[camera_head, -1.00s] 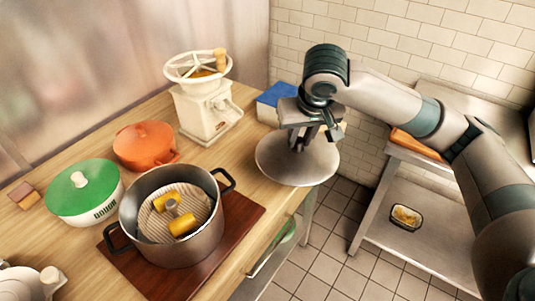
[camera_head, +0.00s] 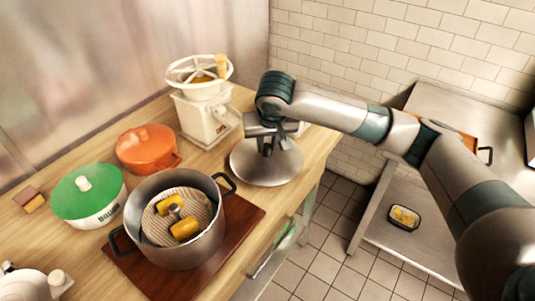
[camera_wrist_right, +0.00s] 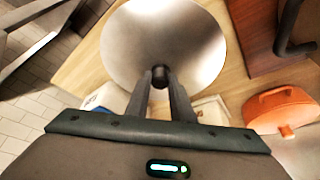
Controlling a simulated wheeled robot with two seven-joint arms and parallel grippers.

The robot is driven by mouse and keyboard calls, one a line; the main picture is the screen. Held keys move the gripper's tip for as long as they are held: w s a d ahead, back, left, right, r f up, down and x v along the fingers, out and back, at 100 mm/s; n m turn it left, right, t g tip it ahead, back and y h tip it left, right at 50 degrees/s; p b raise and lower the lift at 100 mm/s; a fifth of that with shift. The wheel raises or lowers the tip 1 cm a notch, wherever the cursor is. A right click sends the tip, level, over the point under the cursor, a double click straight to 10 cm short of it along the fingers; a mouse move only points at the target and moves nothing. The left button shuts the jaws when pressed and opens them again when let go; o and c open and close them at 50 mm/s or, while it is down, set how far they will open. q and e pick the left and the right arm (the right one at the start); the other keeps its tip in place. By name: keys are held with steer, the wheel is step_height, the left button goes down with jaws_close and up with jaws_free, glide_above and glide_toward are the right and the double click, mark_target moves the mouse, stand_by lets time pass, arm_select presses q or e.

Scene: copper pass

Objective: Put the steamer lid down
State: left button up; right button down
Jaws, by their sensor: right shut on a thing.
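The steamer lid (camera_head: 266,168) is a round, shiny metal disc with a dark knob. In the head view it is over the right part of the wooden counter, right of the pot. My right gripper (camera_head: 268,146) is above it, shut on its knob; the right wrist view shows both fingers at the knob (camera_wrist_right: 160,77). I cannot tell whether the lid touches the counter. The steel pot (camera_head: 178,247) stands open on a dark red board, with a steamer insert and yellow pieces inside. My left gripper is not in view.
A white hand mill (camera_head: 207,122) stands behind the lid. An orange lidded pot (camera_head: 147,150) and a green-lidded dough pot (camera_head: 88,203) stand at left. The dark red board (camera_head: 240,218) lies under the pot. The counter's right edge is close to the lid; a steel table (camera_head: 380,240) stands beyond.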

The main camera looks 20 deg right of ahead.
mark_target(268, 153)
steer(key=shift+f+p, duration=0.65)
steer(key=shift+f, duration=1.35)
steer(key=shift+f, duration=0.1)
steer(key=c, duration=1.5)
jaws_free()
steer(key=shift+c, duration=0.2)
steer(key=b+v, duration=0.2)
steer(key=v, duration=1)
